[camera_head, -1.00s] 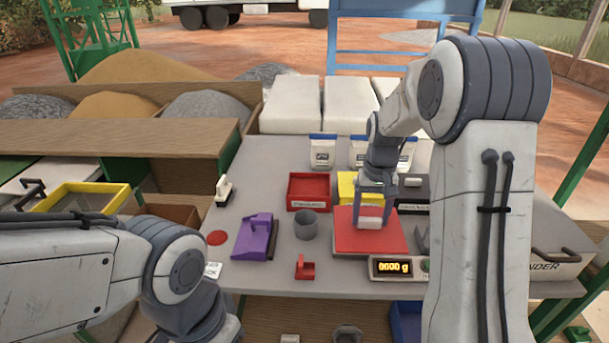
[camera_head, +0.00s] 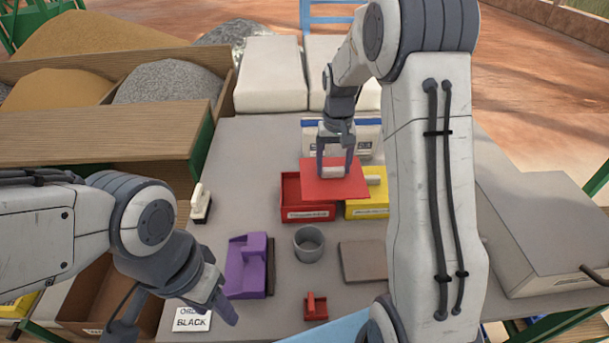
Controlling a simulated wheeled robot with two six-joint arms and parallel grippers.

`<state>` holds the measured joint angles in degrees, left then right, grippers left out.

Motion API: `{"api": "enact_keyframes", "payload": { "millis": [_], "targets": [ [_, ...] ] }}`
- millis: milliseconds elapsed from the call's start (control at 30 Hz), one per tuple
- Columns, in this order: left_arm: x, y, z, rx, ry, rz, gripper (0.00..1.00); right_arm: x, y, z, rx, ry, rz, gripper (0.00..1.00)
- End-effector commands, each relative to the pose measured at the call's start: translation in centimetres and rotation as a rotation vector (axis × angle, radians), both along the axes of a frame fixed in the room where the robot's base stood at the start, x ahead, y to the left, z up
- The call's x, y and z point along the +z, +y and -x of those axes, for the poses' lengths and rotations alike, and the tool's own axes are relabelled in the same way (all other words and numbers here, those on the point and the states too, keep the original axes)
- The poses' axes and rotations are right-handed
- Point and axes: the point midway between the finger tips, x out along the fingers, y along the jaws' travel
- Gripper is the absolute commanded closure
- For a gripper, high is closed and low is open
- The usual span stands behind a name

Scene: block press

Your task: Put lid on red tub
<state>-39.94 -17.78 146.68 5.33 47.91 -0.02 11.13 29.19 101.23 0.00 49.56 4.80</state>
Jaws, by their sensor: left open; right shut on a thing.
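The flat red lid (camera_head: 318,188) is held level by its pale handle in my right gripper (camera_head: 334,170), which is shut on it. The red tub (camera_head: 307,214) stands on the table with a label on its front. The lid appears raised. In the picture it overlaps the tub's right rear part and reaches toward the yellow tub (camera_head: 366,208). The tub's left part shows open; the exact gap between lid and tub cannot be told. My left gripper (camera_head: 172,318) is open and empty at the lower left, near a white order card (camera_head: 190,321).
A purple block piece (camera_head: 246,266), a grey cup (camera_head: 308,244), a small red piece (camera_head: 315,307) and a brown plate (camera_head: 362,261) sit in front of the tubs. A white-handled tool (camera_head: 201,203) lies left. White bags stand behind the lid.

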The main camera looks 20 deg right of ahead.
Motion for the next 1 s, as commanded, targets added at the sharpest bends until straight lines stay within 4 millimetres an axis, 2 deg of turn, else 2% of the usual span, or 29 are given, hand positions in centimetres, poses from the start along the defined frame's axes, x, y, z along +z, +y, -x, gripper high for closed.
{"api": "enact_keyframes", "payload": {
  "millis": [200,400,567,800,1000],
  "targets": [
    [1.8,0.0,0.0,0.0,0.0,0.0,0.5,-2.8,2.5,-4.5,0.002,0.003,-0.001,0.87],
    [2.7,0.0,0.0,0.0,0.0,0.0,0.5,-4.8,3.9,-7.3,-0.001,0.0,0.0,0.87],
    [3.0,0.0,0.0,0.0,0.0,0.0,0.5,-5.7,4.3,-7.9,-0.002,0.002,-0.001,0.87],
    [4.1,0.0,0.0,0.0,0.0,0.0,0.5,-8.9,4.3,-7.9,-0.002,0.002,-0.001,0.87],
    [4.0,0.0,0.0,0.0,0.0,0.0,0.5,-9.4,4.2,-7.9,-0.002,-0.001,0.0,0.87]
  ]
}}
